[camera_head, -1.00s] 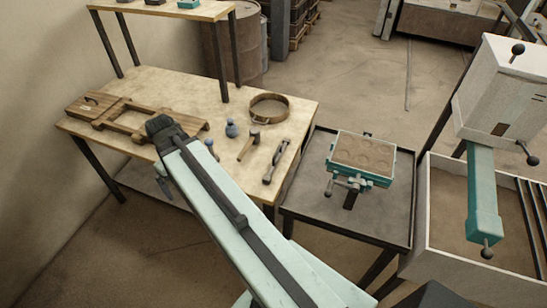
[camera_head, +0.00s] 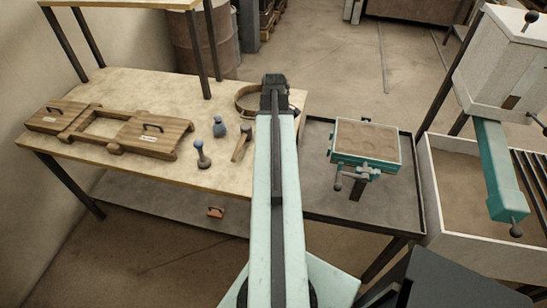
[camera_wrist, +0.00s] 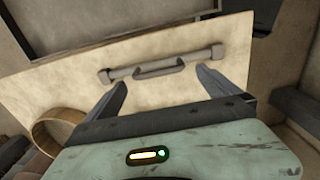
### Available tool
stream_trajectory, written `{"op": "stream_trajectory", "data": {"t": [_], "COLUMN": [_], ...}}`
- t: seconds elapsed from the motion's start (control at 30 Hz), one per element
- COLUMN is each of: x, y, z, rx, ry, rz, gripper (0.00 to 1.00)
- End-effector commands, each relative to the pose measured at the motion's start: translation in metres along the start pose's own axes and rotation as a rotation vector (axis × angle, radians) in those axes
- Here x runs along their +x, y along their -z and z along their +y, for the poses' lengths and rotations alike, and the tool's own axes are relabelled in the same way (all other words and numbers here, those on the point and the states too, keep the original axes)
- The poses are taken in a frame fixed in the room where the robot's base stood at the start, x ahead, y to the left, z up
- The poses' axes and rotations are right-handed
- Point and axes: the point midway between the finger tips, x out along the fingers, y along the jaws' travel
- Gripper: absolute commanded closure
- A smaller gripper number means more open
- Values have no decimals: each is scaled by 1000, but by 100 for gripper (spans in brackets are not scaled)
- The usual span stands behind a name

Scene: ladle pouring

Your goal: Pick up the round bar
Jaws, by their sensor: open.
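The round bar (camera_wrist: 150,66) is a grey bar with thicker ends and a small curved handle. It lies on the pale work table (camera_wrist: 60,95) in the wrist view. My gripper (camera_wrist: 161,80) is open and empty, with its two fingers pointing toward the bar. The bar runs crosswise just beyond the fingertips, its ends reaching a little past both fingers. I see no contact. In the head view my gripper (camera_head: 274,84) is over the table's right end, and my arm hides the bar there.
A round sieve (camera_head: 249,100) stands close to my gripper; it also shows at lower left in the wrist view (camera_wrist: 58,125). Small hand tools (camera_head: 202,154) and wooden moulding frames (camera_head: 105,128) lie to the left. A dark stand with a teal-edged mould (camera_head: 365,142) is on the right.

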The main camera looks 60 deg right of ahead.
Motion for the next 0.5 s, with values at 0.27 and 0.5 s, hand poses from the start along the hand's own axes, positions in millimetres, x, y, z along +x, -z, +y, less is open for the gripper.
{"op": "stream_trajectory", "data": {"t": [0.27,0.5], "x": [19,59], "y": [0,-1], "z": [1,4], "rx": [1,0], "ry": [0,0], "rz": [0,0], "gripper": [0,0]}}
